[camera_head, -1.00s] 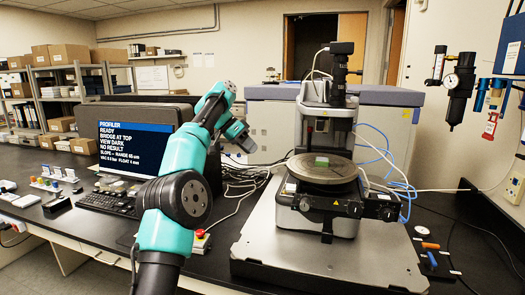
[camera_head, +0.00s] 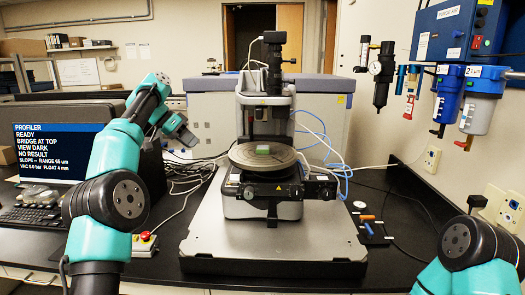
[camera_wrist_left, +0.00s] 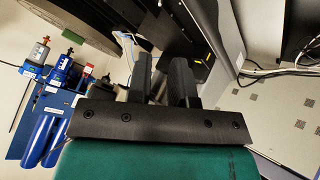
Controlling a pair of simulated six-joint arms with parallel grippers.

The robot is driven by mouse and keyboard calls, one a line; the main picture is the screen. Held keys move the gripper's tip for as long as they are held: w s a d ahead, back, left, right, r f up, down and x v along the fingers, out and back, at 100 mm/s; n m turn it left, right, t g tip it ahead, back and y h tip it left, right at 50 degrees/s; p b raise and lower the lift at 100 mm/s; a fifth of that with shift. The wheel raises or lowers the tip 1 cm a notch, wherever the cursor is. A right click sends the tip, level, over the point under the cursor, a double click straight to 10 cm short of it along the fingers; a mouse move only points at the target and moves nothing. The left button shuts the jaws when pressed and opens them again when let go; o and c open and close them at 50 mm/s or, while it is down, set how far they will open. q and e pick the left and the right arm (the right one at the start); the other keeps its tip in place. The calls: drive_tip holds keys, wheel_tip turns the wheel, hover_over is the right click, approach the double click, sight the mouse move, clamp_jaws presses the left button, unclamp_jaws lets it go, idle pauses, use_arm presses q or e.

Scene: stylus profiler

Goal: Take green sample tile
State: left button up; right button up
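The green sample tile (camera_head: 263,149) lies flat near the middle of the round grey stage (camera_head: 245,160) of the profiler, below the black probe head. My left gripper (camera_head: 190,139) is in the air to the left of the stage, apart from the tile.
A monitor (camera_head: 50,152) and keyboard (camera_head: 28,218) stand left, near a red button box (camera_head: 145,241). Blue cables (camera_head: 341,172) run right of the stage. Air filters (camera_head: 481,97) hang on the right wall.

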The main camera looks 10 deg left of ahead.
use_arm(q)
drive_tip(key=shift+o, duration=0.3)
drive_tip(key=o, duration=0.9)
